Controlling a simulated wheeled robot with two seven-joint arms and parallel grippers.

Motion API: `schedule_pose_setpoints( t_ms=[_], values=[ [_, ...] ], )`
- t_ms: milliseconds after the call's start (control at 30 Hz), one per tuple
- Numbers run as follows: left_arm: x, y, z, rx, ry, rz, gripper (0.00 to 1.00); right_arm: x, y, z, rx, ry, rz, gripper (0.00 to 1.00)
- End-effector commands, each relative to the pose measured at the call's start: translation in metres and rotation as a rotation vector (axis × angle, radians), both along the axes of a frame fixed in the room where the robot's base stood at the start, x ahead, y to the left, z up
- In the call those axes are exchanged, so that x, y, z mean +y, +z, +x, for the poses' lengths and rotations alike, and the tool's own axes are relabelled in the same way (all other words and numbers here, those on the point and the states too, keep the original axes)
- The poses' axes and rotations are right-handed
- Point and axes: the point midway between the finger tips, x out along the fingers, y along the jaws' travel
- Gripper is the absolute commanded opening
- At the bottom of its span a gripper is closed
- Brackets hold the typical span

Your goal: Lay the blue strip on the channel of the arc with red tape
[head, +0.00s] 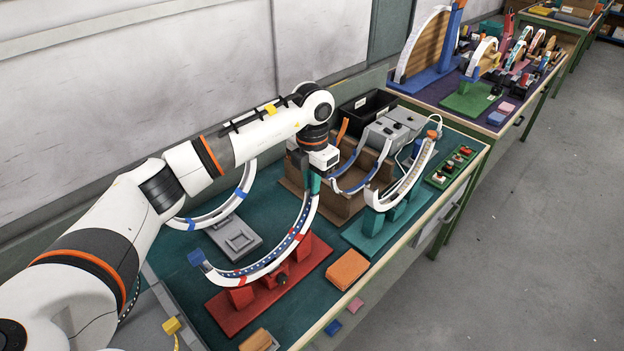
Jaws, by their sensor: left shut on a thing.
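The arc with red tape (273,276) is a white curved channel on a red base (318,251), toward the front of the green-topped bench. The blue strip (262,266), dotted with white, runs along this arc's curve from the low left end up toward the right end. I cannot tell whether it is seated in the channel all along. A blue block (196,257) is at the arc's left end. My left gripper (315,182) points down at the arc's upper right end and is shut on the strip's end there; the fingertips are partly hidden. My right gripper is not in view.
A white arc with blue tape (230,206) stands behind, left. Another white arc (410,181) on a teal base (366,236) stands right. An orange block (347,269) lies near the front edge.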

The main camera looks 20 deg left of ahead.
Motion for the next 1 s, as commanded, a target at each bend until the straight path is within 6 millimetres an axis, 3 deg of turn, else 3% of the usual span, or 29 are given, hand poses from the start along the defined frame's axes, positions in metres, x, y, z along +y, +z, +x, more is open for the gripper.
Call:
schedule_pose_setpoints(
  t_ms=[267,300,467,1000],
  values=[
    [0.0004,-0.0050,-0.0001,0.001,0.001,0.000,0.00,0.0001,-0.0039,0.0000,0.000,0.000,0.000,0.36],
    [0.0004,-0.0050,-0.0001,0.000,0.001,0.000,0.15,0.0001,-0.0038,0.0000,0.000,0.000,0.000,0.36],
    [0.0003,-0.0048,-0.0002,0.001,0.001,0.000,0.39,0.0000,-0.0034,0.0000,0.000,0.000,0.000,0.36],
    [0.0001,-0.0037,-0.0001,0.000,0.000,0.000,0.39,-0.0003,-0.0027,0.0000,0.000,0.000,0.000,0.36]
  ],
)
